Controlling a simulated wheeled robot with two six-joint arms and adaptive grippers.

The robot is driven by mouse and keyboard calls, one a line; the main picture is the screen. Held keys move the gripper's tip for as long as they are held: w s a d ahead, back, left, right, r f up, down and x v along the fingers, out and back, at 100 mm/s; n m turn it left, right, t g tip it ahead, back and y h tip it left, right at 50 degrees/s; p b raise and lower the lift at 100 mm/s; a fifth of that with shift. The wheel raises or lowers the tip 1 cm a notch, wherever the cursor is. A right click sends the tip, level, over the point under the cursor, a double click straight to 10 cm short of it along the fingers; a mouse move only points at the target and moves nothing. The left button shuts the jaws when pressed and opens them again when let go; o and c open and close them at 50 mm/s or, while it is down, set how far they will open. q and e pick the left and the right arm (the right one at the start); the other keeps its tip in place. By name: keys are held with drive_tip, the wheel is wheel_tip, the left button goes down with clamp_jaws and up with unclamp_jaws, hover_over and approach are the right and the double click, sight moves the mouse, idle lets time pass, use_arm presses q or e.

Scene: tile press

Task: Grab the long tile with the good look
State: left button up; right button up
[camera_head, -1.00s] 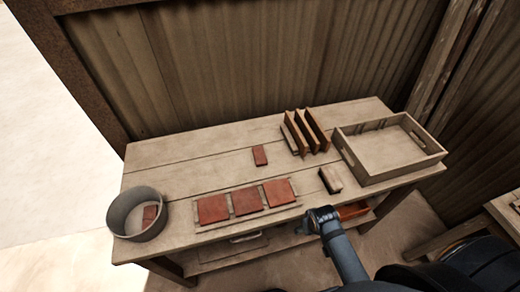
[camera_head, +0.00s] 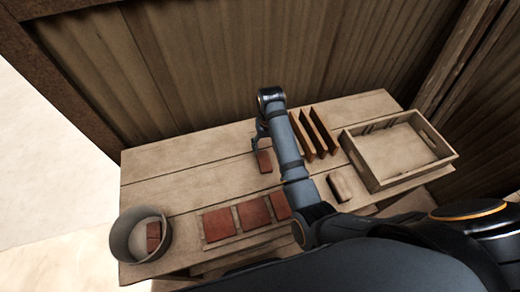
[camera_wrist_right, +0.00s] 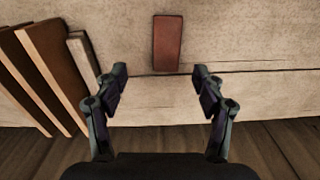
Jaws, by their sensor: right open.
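A long, narrow red-brown tile (camera_head: 264,161) lies flat on the table behind the row of square tiles. It also shows at the top middle of the right wrist view (camera_wrist_right: 167,43), lying lengthwise between the lines of my fingers. My right gripper (camera_head: 258,138) is over the table close to this tile, at its far side in the head view. In the wrist view the right gripper (camera_wrist_right: 161,76) is open and empty, its fingertips spread wider than the tile. Red pieces (camera_head: 153,237) lie inside the round bin (camera_head: 117,240). My left gripper is out of view.
Three square red tiles (camera_head: 251,213) lie in a row near the front edge, the right one partly hidden by my arm. Upright wooden slats (camera_head: 323,131) stand right of my forearm. A small block (camera_head: 339,186) and a wooden tray (camera_head: 442,162) are farther right.

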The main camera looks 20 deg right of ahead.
sight(264, 160)
drive_tip(key=shift+w+a+f+p, duration=0.1)
drive_tip(key=shift+a+f+p, duration=0.1)
drive_tip(key=shift+f, duration=0.25)
drive_tip(key=shift+a+f+p, duration=0.1)
drive_tip(key=shift+f+p, duration=0.05)
drive_tip(key=shift+f, duration=0.3)
drive_tip(key=shift+w+f, duration=0.2)
drive_tip(key=shift+f, duration=0.35)
drive_tip(key=shift+w+f, duration=0.15)
drive_tip(key=shift+f, duration=0.4)
drive_tip(key=shift+w+f, duration=0.15)
drive_tip(key=shift+f, duration=0.05)
drive_tip(key=shift+a+f+p, duration=0.15)
drive_tip(key=shift+f+p, duration=0.45)
drive_tip(key=shift+f, duration=0.15)
wheel_tip(264, 160, down, 3)
drive_tip(key=shift+r, duration=0.2)
drive_tip(key=shift+f, duration=0.35)
drive_tip(key=shift+w+f, duration=0.1)
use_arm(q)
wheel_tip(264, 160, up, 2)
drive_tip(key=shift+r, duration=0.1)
use_arm(e)
drive_tip(key=shift+a, duration=0.1)
clamp_jaws()
